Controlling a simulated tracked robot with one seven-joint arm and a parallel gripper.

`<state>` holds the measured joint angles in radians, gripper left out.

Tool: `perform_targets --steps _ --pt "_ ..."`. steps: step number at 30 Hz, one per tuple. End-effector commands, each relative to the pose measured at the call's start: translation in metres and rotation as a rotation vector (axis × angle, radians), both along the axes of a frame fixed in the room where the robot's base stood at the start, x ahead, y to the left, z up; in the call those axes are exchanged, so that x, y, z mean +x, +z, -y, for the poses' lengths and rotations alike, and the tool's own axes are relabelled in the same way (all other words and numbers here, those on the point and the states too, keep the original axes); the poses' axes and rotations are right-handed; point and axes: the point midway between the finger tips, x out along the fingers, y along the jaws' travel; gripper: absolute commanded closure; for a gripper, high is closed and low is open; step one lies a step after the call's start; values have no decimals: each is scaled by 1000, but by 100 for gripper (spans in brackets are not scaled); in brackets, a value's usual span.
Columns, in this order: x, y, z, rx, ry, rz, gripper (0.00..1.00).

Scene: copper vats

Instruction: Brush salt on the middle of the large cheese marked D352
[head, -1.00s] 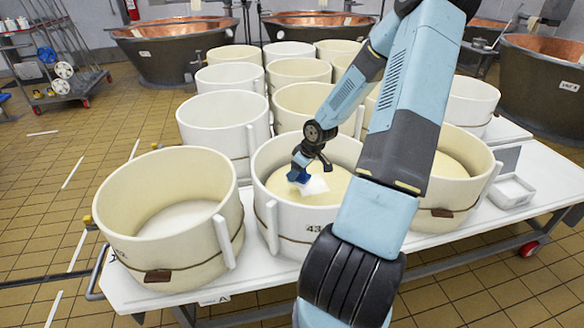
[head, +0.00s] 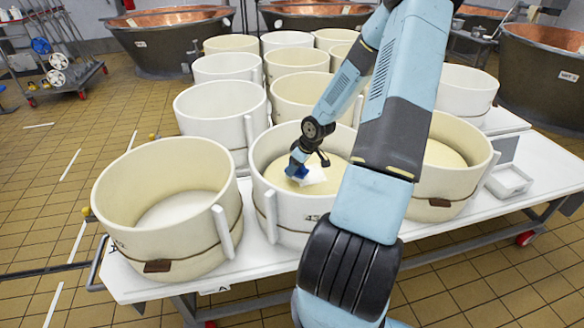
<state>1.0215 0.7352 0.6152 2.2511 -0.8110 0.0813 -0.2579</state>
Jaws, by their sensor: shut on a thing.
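A large pale yellow cheese (head: 283,184) lies inside the round cream mould (head: 272,207) at the front middle of the table. My gripper (head: 301,161) reaches down into this mould and is shut on a small blue brush (head: 296,171), over the middle of the cheese. A white patch shows beside the brush; I cannot tell whether it is bristles, salt or a label. I cannot tell whether the brush touches the cheese. The mould's front marking is mostly hidden by my arm, and I cannot read D352 anywhere.
An empty-looking mould (head: 118,215) stands at the left. Another mould (head: 470,188) with a cheese (head: 440,154) stands at the right, partly behind my arm. Several more moulds fill the rows behind. A white open box (head: 508,181) sits on the white table (head: 548,186) at the right.

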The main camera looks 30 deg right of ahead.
Motion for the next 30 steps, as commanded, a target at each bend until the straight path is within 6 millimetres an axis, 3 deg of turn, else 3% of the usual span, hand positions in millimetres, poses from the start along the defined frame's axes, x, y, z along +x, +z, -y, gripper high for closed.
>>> perform_targets --steps 30 --pt "1 -16 -2 1 3 -1 92"
